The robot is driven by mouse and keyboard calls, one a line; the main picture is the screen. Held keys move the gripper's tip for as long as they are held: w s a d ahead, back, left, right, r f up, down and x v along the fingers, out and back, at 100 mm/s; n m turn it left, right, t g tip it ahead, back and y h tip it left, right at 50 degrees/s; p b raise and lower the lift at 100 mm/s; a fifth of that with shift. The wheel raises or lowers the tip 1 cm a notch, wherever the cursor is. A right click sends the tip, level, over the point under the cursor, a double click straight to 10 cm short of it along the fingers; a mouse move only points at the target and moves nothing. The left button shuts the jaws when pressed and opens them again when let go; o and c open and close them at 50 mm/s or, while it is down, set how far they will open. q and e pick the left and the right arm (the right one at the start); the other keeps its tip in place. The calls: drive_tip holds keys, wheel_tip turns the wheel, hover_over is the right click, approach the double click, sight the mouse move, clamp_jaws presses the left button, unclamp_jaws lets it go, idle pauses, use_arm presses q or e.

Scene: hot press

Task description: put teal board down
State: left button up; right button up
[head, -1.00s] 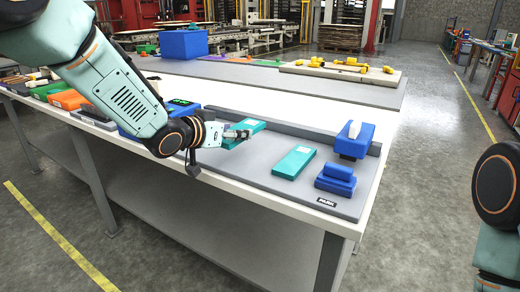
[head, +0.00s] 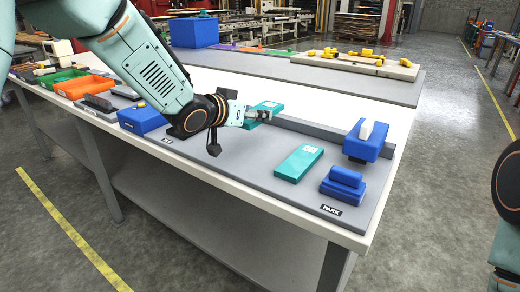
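One teal board (head: 267,107) with a white label is at the tip of my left gripper (head: 258,116). The fingers appear closed on its near edge, and the board seems to be held above the grey mat (head: 240,160), overlapping the dark rail behind. A second teal board (head: 299,162) with a white label lies flat on the mat, to the right and apart from the gripper. My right gripper is out of view; only part of my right arm shows at the right edge.
A grey rail (head: 330,134) runs behind. Orange (head: 85,86) and green trays and a blue box (head: 142,118) are left. Bare mat lies around the lying board.

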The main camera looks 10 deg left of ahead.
use_arm(q)
drive_tip(key=shift+s+d+f, duration=0.15)
drive_tip(key=shift+s, duration=0.1)
drive_tip(key=b, duration=0.2)
hover_over(254, 154)
wheel_tip(254, 154, down, 6)
drive_tip(key=shift+w+r, duration=0.1)
drive_tip(key=shift+r, duration=0.1)
drive_tip(key=shift+s+f+b, duration=0.25)
drive_tip(key=shift+f+b, duration=0.25)
drive_tip(key=shift+f, duration=1)
drive_tip(key=shift+w+f, duration=0.25)
drive_tip(key=shift+s, duration=0.2)
